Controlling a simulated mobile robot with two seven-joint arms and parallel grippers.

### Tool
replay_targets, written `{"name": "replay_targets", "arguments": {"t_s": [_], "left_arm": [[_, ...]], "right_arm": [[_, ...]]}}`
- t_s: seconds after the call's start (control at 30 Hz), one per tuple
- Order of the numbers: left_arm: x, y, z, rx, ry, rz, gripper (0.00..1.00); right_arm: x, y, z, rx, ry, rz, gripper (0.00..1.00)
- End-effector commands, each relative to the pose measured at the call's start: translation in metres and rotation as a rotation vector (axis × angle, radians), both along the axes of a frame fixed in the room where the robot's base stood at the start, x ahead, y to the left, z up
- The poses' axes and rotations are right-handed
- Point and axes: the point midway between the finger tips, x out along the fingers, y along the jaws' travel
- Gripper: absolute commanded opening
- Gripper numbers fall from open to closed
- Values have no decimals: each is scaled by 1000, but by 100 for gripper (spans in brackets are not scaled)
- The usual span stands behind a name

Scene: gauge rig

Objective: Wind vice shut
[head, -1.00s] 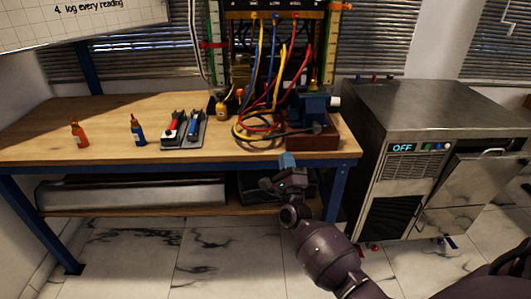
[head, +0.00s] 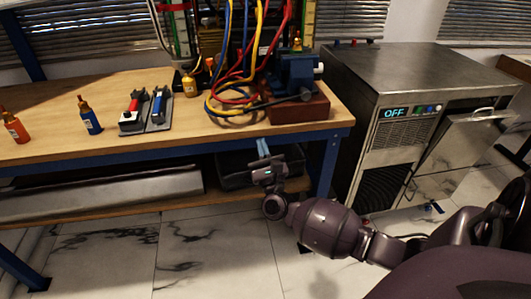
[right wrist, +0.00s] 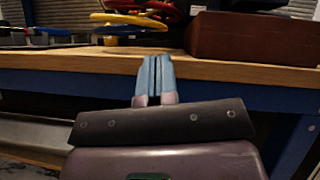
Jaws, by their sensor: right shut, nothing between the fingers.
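The blue vice (head: 296,75) stands on a red-brown block (head: 299,108) at the right end of the wooden bench, partly behind cables. A dark bar with a knob shows on its near side. My right gripper (head: 262,146) is shut and empty, in front of and below the bench's front edge, left of the block. In the right wrist view its blue fingers (right wrist: 155,75) are together, with the block (right wrist: 250,38) beyond them to the right. The vice itself is out of the wrist view. My left gripper is not in view.
Blue, yellow and red cables (head: 235,90) loop beside the block. Two bottles, orange (head: 15,127) and blue (head: 90,118), and a tool tray (head: 147,112) stand left on the bench. A steel cabinet (head: 400,95) reading OFF stands close on the right.

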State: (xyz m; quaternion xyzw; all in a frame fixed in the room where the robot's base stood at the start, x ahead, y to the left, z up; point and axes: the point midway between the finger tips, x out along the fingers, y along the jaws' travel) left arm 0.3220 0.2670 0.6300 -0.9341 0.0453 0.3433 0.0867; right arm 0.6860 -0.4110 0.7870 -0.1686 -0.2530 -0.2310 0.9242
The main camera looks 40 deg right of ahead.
Motion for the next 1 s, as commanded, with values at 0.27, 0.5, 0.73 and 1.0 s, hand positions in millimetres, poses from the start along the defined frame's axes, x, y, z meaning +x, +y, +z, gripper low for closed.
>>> {"name": "replay_targets", "arguments": {"t_s": [0.27, 0.5, 0.73, 1.0], "left_arm": [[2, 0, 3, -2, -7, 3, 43], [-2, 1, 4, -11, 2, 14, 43], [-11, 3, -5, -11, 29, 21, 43], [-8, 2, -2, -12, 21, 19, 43]], "right_arm": [[33, -13, 33, -2, -3, 1, 0], [39, -11, 56, -1, -2, 0, 0], [40, -11, 59, -2, 2, -1, 0], [40, -11, 59, 0, 1, -1, 0]]}}
